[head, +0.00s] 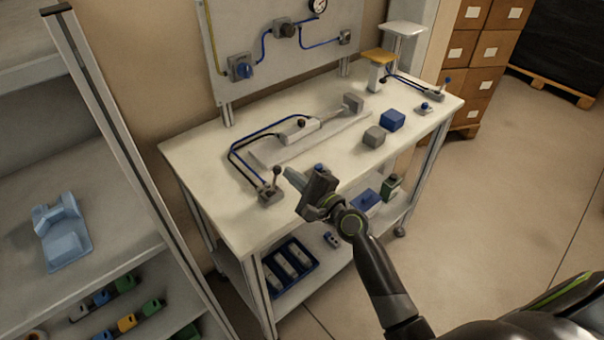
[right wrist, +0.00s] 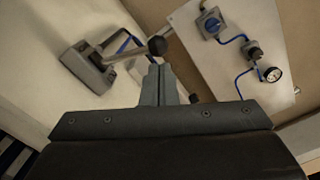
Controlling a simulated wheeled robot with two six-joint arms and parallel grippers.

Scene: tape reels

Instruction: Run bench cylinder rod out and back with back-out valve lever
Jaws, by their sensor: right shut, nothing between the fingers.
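A grey valve (head: 268,194) with a black-knobbed lever (head: 277,172) stands at the bench's front left corner. Blue and black hoses run from it to the bench cylinder (head: 299,131), which lies on a grey plate. How far its rod is out is too small to tell. My right gripper (head: 290,174) is shut and empty just right of the lever. In the right wrist view the shut fingers (right wrist: 159,72) point at the lever's black knob (right wrist: 157,45), with the valve body (right wrist: 88,67) to the left. Whether they touch the lever I cannot tell. My left gripper is out of view.
A second lever valve (head: 436,94) sits at the bench's far right. A blue block (head: 392,120) and a grey block (head: 375,136) stand right of the cylinder. A panel (head: 215,70) with a gauge rises behind. A shelf unit (head: 110,150) stands left.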

